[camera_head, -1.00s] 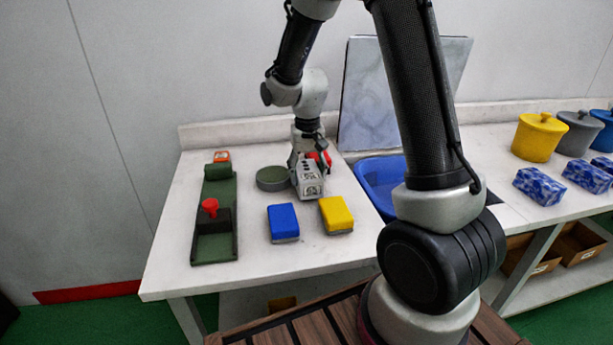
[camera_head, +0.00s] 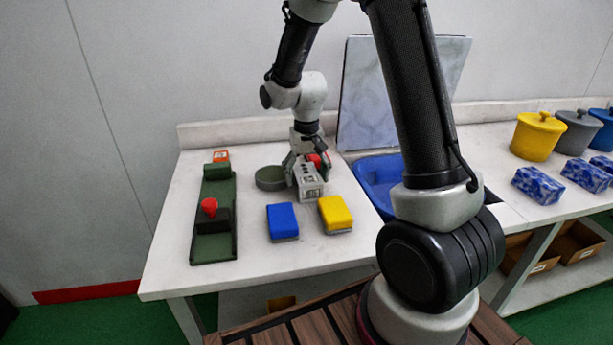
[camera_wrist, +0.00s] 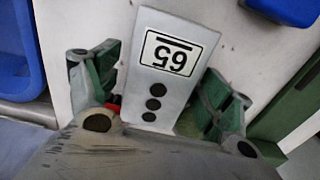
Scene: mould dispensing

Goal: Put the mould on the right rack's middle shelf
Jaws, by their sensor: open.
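A pale grey block marked 65 with dark round holes, which looks like the mould (camera_head: 311,187), stands on the white table. It also shows in the wrist view (camera_wrist: 170,60), its label upside down. My gripper (camera_head: 308,172) is low at the block. In the wrist view my gripper (camera_wrist: 160,92) is open, with one green-padded finger on each side of the block. Gaps show between the pads and the block there. The block's lower part is hidden by my gripper's body in the wrist view. I cannot make out the right rack in these views.
A green round dish (camera_head: 270,178) is left of the block, and blue (camera_head: 283,221) and yellow (camera_head: 335,214) sponges lie in front. A green fixture with a red knob (camera_head: 209,207) is at left. A blue basin (camera_head: 375,180) and leaning board (camera_head: 365,95) are at right.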

